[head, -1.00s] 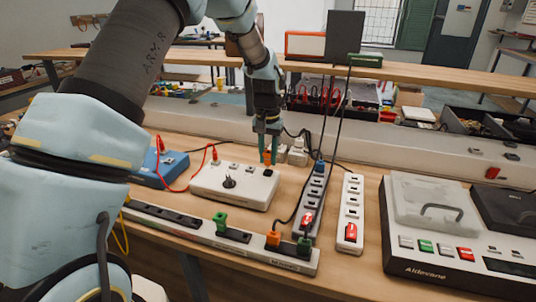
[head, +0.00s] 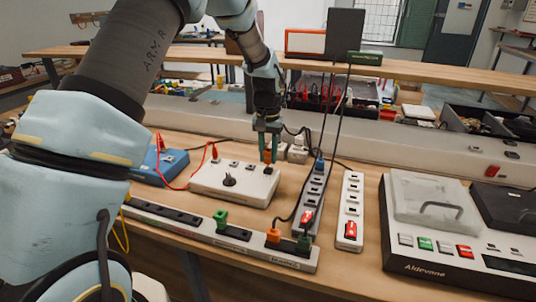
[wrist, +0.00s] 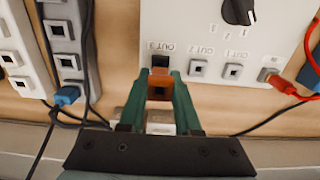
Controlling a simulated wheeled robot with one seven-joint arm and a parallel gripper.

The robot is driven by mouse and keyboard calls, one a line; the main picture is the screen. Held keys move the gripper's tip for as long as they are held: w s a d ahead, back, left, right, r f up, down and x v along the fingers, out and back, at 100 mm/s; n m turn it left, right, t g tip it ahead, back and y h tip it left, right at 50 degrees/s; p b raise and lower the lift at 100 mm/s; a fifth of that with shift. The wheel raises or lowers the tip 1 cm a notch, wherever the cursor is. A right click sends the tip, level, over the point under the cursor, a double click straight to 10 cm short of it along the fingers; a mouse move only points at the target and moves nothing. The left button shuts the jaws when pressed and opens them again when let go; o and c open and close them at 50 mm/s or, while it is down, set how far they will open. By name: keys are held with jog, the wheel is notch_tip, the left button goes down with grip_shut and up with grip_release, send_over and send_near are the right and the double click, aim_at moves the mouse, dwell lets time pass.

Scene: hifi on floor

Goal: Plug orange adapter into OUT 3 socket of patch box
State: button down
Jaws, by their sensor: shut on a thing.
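The white patch box (head: 213,192) lies on the bench with a dark round knob, and its sockets also show in the wrist view. My gripper (wrist: 159,80) is shut on the orange adapter (wrist: 159,90), its green fingers on either side of it. The OUT 3 socket (wrist: 160,60) is directly in front of the adapter, at the end of the socket row. In the head view the adapter (head: 267,157) is at the box's back right corner. I cannot tell whether it touches the socket; the mating face is hidden.
A grey power strip (head: 311,196) and a white one (head: 351,190) stand right of the box. A long strip in front carries another orange adapter (head: 273,237) and a green one (head: 220,217). A red cable (head: 186,187) runs from the blue box (head: 165,166). White plugs (head: 297,153) sit close behind.

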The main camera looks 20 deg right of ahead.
jog(key=shift+f+b, duration=0.3)
jog(key=shift+f, duration=0.7)
dwell(2.8)
jog(key=c, duration=0.5)
grip_release()
notch_tip(320, 180, up, 10)
jog(key=b, duration=0.2)
jog(key=shift+r+b, duration=0.2)
jog(key=shift+b, duration=0.2)
jog(key=shift+r+p, duration=2.1)
jog(key=shift+r, duration=0.6)
jog(key=shift+a, duration=0.1)
